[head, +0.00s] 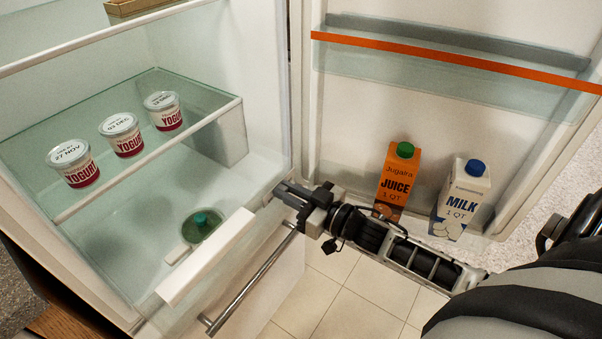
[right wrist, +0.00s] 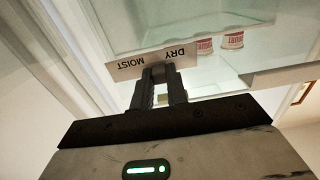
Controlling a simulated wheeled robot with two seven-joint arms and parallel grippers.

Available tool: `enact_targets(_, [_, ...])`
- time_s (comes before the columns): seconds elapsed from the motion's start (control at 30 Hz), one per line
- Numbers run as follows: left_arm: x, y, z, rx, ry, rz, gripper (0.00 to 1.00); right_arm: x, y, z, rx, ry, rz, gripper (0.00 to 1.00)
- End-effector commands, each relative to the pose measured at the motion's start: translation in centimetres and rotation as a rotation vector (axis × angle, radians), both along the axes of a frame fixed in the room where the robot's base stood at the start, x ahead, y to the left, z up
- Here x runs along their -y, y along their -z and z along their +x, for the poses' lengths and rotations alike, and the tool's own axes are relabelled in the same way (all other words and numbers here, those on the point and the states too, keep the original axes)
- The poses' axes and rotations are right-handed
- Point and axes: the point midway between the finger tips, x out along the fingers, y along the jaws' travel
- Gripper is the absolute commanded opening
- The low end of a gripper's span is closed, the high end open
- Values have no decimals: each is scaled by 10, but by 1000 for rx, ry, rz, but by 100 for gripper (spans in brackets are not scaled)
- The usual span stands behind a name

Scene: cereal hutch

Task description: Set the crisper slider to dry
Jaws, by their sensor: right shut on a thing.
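The crisper drawer's front strip (head: 208,258) shows white in the head view, low in the fridge. In the right wrist view its label plate (right wrist: 130,67) reads DRY and MOIST, upside down, with DRY to the right. My right gripper (head: 281,190) reaches the right end of the crisper area in the head view. In the wrist view its fingertips (right wrist: 160,74) are shut at the plate's lower edge, between the two words. They appear to close on the slider knob, which they mostly hide. My left gripper is not in view.
Several yogurt cups (head: 121,135) stand on the glass shelf (head: 150,180). A green round thing (head: 201,224) lies under the crisper's clear top. The open door holds a juice carton (head: 394,184) and a milk carton (head: 462,200). A metal handle bar (head: 252,280) runs below the strip.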

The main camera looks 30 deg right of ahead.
Motion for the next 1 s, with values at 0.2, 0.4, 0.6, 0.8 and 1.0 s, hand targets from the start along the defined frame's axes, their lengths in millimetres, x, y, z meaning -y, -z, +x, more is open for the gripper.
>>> enact_targets(0.2, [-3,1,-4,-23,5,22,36,-30,-2,-13,-2,1,0,0])
enact_targets(0.4, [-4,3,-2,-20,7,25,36,-33,0,-14,-1,-1,-1,0])
enact_targets(0.6, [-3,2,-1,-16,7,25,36,-33,0,-14,0,-2,0,38])
enact_targets(0.8, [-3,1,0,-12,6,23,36,-32,0,-14,-1,0,0,38])
enact_targets(1.0, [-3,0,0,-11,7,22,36,-32,0,-14,-1,1,0,38])
